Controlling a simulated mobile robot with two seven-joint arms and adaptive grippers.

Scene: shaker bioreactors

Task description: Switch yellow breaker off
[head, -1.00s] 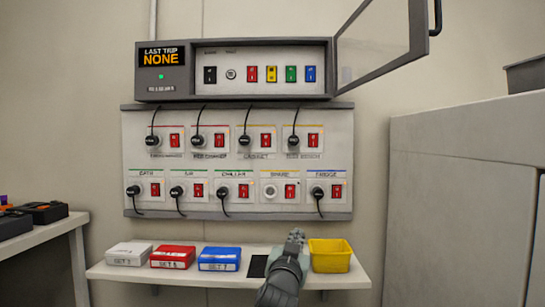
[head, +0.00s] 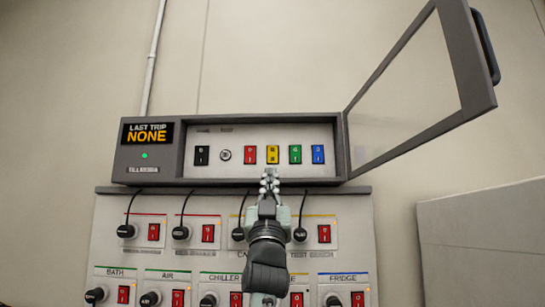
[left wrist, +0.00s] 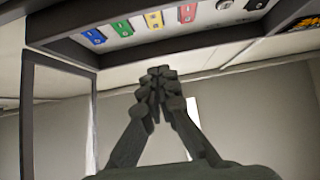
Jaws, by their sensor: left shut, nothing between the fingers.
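The yellow breaker (head: 272,154) sits in the open breaker box (head: 160,164), between a red breaker (head: 250,154) on its left and a green breaker (head: 295,154) on its right. It also shows in the left wrist view (left wrist: 154,20), near the top. My left gripper (head: 270,174) is shut and empty, its fingertips just below the yellow breaker. In the left wrist view my closed fingertips (left wrist: 158,72) are below the box's lower edge in the picture. I cannot tell if they touch anything. My right gripper is not in view.
A blue breaker (head: 318,154) and a black breaker (head: 202,156) are in the same row. The box's glazed door (head: 405,85) stands open to the right. Below is a panel (head: 105,232) with plugs, cords and red switches. A grey cabinet (head: 485,240) stands at right.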

